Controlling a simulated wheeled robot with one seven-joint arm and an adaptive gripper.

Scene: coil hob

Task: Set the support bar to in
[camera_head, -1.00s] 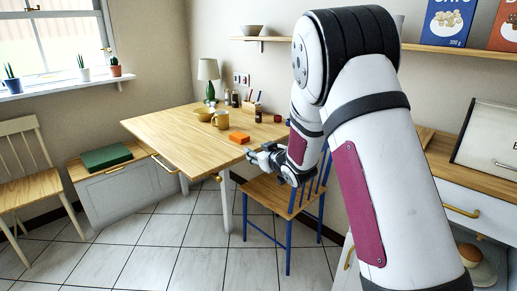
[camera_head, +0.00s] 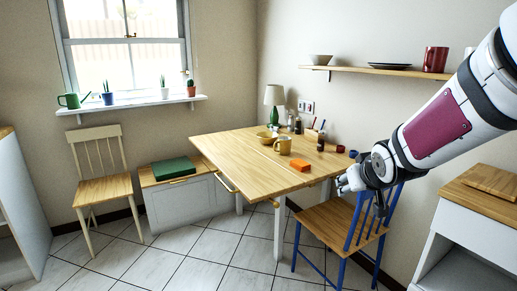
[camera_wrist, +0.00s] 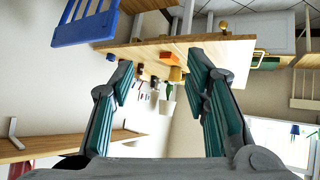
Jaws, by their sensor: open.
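The wooden table (camera_head: 235,155) stands in the middle of the head view, with its leaf level. A brass knob (camera_head: 276,203) shows under its front edge, and a light handle-like piece (camera_head: 227,184) shows at its left edge. I cannot tell for sure which part is the support bar. My gripper (camera_head: 345,184) is at the table's right end, above the blue chair, apart from the knob. In the wrist view, which looks upside down, my gripper (camera_wrist: 160,62) has its fingers wide apart with nothing between them. The knob shows there too (camera_wrist: 223,26), beyond the fingers.
A blue chair (camera_head: 328,222) with a wooden seat stands close in front of the table. An orange block (camera_head: 300,165), a yellow mug (camera_head: 283,145) and a bowl (camera_head: 265,137) stand on the table. A bench (camera_head: 185,203) and cream chair (camera_head: 103,190) stand left. Tiled floor is clear in front.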

